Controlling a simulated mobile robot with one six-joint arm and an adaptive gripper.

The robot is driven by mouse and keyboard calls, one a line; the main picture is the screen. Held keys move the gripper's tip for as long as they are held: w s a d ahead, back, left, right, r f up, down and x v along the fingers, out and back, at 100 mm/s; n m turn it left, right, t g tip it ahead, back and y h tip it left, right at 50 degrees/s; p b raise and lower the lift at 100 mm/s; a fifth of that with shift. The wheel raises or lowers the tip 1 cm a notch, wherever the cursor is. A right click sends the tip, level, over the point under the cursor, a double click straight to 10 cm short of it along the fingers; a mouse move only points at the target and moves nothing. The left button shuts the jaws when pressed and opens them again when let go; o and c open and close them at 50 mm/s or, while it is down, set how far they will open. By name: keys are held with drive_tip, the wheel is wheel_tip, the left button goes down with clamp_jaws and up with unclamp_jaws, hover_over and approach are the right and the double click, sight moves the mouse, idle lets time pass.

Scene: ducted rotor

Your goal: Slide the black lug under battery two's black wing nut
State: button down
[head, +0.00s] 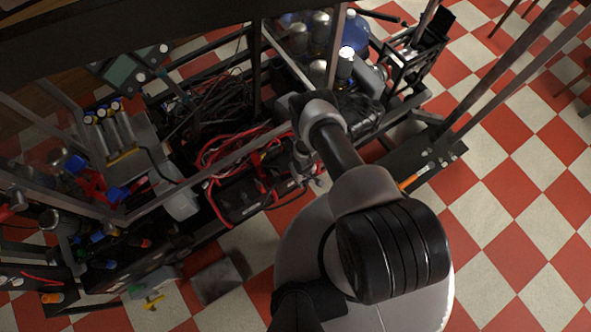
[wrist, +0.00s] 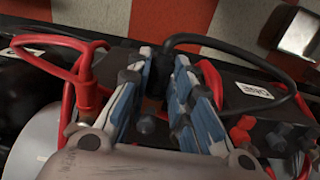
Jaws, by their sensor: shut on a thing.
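In the wrist view my gripper (wrist: 165,66) reaches in from the bottom with its blue-lined fingers close together. It is shut on the end of a black cable (wrist: 225,47), which rises from between the fingertips and loops to the right. The black lug itself is hidden between the fingers. A black battery (wrist: 285,78) with a white label lies right of the fingers. A red wing nut (wrist: 240,132) and a dark wing nut (wrist: 276,141) show beside the right finger. I cannot tell which battery is battery two. In the head view my arm mostly covers the gripper.
A red cable (wrist: 75,68) runs over another dark battery left of the fingers. In the head view a red cable bundle (head: 225,150) lies in the crowded metal frame (head: 215,172). Frame posts stand close around my arm. The checkered floor (head: 520,180) at right is mostly clear.

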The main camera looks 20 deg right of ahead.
sight(304, 183)
drive_tip(key=r+p, duration=0.1)
drive_tip(key=p, duration=0.1)
drive_tip(key=s+r+p, duration=0.1)
drive_tip(key=r+p, duration=0.1)
drive_tip(key=p, duration=0.1)
drive_tip(key=shift+d, duration=0.15)
idle(0.3)
drive_tip(key=shift+r, duration=0.2)
drive_tip(key=shift+a+r+p, duration=0.1)
drive_tip(key=shift+a+p, duration=0.15)
drive_tip(key=shift+p, duration=0.05)
drive_tip(key=a+f+b, duration=0.3)
drive_tip(key=a+b, duration=0.1)
drive_tip(key=a, duration=0.3)
drive_tip(key=shift+s+a+f+b, duration=0.3)
drive_tip(key=shift+a+f+b, duration=0.05)
drive_tip(key=shift+f+b, duration=0.05)
drive_tip(key=shift+r, duration=0.1)
idle(0.8)
